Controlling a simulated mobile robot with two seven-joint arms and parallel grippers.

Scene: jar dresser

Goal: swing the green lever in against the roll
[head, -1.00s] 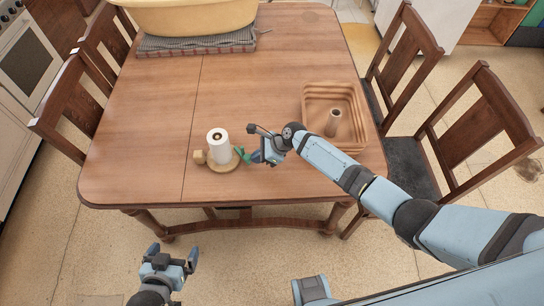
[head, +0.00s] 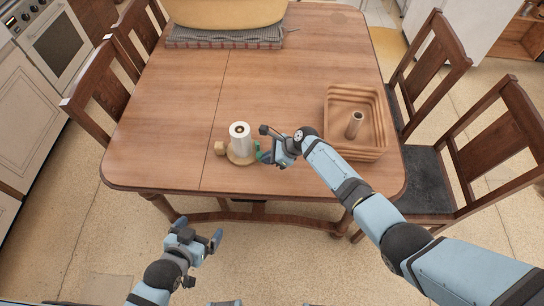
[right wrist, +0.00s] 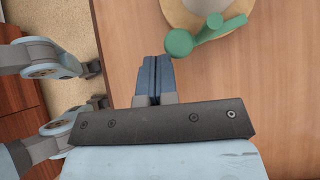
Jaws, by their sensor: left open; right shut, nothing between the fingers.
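A white roll (head: 240,140) stands upright on a round wooden base (head: 242,159) near the table's front edge. The green lever (head: 259,146) is on its right side. In the right wrist view the lever (right wrist: 205,38) reaches out past the rim of the base (right wrist: 171,14), with a gap between it and the roll (right wrist: 206,4). My right gripper (head: 267,156) is shut and empty, just right of the lever. In its wrist view the closed fingers (right wrist: 154,68) are apart from the lever's round end. My left gripper (head: 199,230) is open and empty, in front of the table.
A brown square tray (head: 377,133) with an upright peg stands to the right. A yellow tub (head: 226,12) on a striped cloth is at the back. Chairs flank the table (head: 170,120). The middle is clear.

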